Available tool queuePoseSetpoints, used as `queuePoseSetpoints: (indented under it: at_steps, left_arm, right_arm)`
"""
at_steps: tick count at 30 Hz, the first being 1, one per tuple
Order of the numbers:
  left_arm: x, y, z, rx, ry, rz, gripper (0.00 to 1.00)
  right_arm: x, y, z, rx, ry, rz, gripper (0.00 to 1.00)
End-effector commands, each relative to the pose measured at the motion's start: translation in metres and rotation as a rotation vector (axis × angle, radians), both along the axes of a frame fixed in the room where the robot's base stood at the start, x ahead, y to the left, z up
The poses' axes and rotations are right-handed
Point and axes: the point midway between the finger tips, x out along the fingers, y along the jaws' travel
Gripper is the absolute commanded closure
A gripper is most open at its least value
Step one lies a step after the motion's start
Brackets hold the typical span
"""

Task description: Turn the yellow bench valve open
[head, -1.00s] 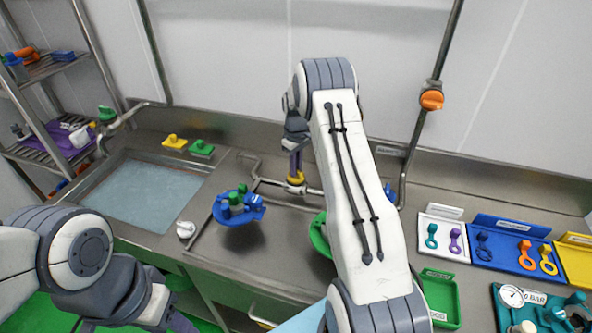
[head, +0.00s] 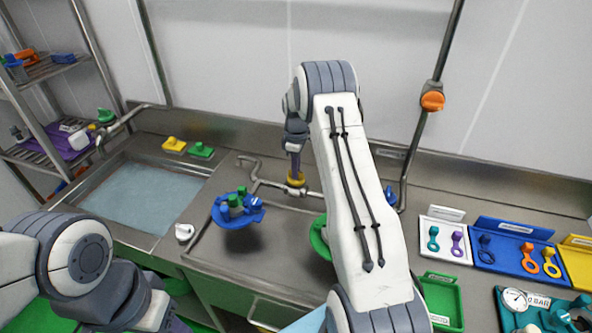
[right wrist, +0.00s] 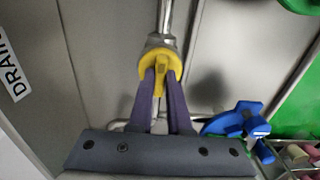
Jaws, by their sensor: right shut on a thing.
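The yellow bench valve (head: 296,183) sits on a steel pipe along the back of the bench. In the right wrist view its yellow handle (right wrist: 160,70) lies between the two purple fingers. My right gripper (head: 295,170) reaches down from above and is shut on this handle; it also shows in the right wrist view (right wrist: 160,88). My left arm is at the lower left. Only part of the left gripper (head: 172,322) shows at the bottom edge, away from the valve, and its fingertips are cut off.
A blue round holder (head: 238,211) with green and blue parts is left of the valve. A green ring (head: 319,238) is partly hidden by my right arm. A sink (head: 140,193) lies left; part trays (head: 510,262) lie right. An orange valve (head: 432,101) is on the upright pipe.

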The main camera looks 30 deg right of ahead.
Motion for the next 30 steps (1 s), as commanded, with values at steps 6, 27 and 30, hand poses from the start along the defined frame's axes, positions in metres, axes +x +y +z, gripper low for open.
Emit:
queuePoseSetpoints:
  at_steps: [6,27,30]
  left_arm:
    - [0.000,0.000,0.000,0.000,0.000,0.000,0.50]
    - [0.000,0.000,-0.009,0.000,0.000,0.000,0.50]
    - [0.000,0.000,-0.015,0.000,0.000,-0.001,0.50]
  right_arm:
    - [0.001,-0.001,0.002,-0.003,-0.003,0.003,1.00]
    - [0.001,-0.001,0.023,-0.003,-0.006,0.001,0.54]
    - [0.002,-0.001,0.043,-0.004,-0.008,0.001,0.54]
